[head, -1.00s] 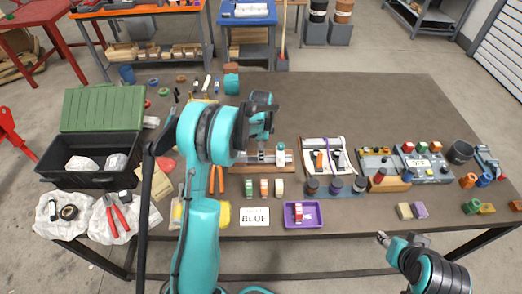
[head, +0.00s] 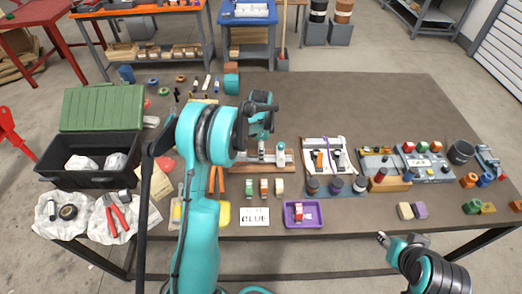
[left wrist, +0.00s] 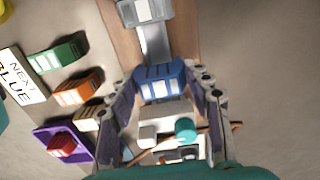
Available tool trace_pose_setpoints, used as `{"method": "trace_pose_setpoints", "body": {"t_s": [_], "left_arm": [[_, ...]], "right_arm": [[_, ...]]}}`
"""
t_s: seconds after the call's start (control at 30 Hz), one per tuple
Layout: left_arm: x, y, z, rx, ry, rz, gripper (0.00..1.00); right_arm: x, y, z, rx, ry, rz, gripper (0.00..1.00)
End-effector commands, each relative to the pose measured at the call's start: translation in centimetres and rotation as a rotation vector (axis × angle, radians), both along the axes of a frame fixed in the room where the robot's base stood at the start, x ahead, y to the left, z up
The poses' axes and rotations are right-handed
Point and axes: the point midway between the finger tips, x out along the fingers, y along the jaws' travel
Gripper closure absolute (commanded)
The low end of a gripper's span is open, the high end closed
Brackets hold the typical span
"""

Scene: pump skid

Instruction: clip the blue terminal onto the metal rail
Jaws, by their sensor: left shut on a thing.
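The blue terminal (left wrist: 160,82) is between the fingers of my left gripper (left wrist: 165,74) in the left wrist view, and the gripper is shut on it. It lies in line with the metal rail (left wrist: 156,45), at or just over it; whether it is seated cannot be told. A grey block (left wrist: 143,11) sits farther along the rail. In the head view the rail is on a wooden board (head: 270,169), and my left arm hides the terminal. My right gripper (head: 383,238) is at the table's front edge, away from the rail; its opening is unclear.
Green (head: 249,187), orange (head: 264,187) and beige (head: 279,187) terminals stand in front of the board. A card (head: 255,217) reads BLUE. A purple tray (head: 288,222) holds a red terminal (head: 299,212). Control panels stand right; a black toolbox (head: 85,170) stands left.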

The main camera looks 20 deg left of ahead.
Motion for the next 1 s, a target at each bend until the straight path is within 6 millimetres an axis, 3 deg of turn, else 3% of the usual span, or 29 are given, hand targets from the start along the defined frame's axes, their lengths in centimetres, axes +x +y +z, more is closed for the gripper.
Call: {"method": "trace_pose_setpoints", "body": {"t_s": [1.0], "left_arm": [[0.0, 0.0, -1.3, 0.000, 0.000, 0.000, 0.79]], "right_arm": [[0.0, 0.0, -1.1, 0.000, 0.000, 0.000, 0.60]]}}
